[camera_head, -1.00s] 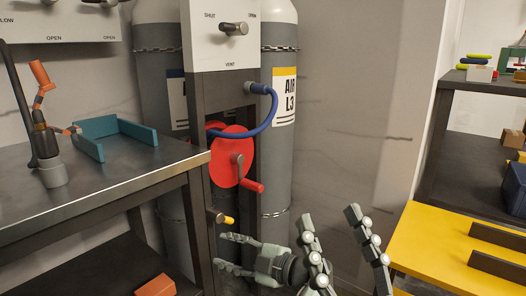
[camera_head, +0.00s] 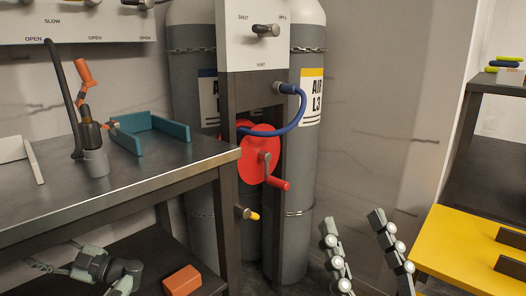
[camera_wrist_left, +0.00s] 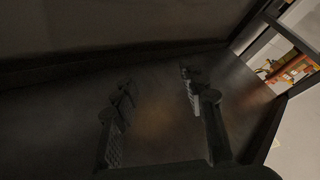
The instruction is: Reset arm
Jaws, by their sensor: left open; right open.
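My right gripper (camera_head: 364,238) shows at the lower right of the middle in the head view. Its two fingers point up, spread apart, with nothing between them. My left gripper (camera_head: 54,254) is at the lower left, below the bench top and by the dark lower shelf. Its fingers point left and it holds nothing. In the left wrist view the left gripper's fingers (camera_wrist_left: 153,106) are wide apart over a dark surface, with nothing between them. Whether it touches the shelf I cannot tell.
The steel bench (camera_head: 150,175) carries a teal tray (camera_head: 152,134) and an orange-handled tool in a grey holder (camera_head: 95,162). An orange block (camera_head: 182,281) lies on the shelf below. A red crank wheel (camera_head: 252,160) stands before grey cylinders (camera_head: 306,165). A yellow surface (camera_head: 465,243) is at right.

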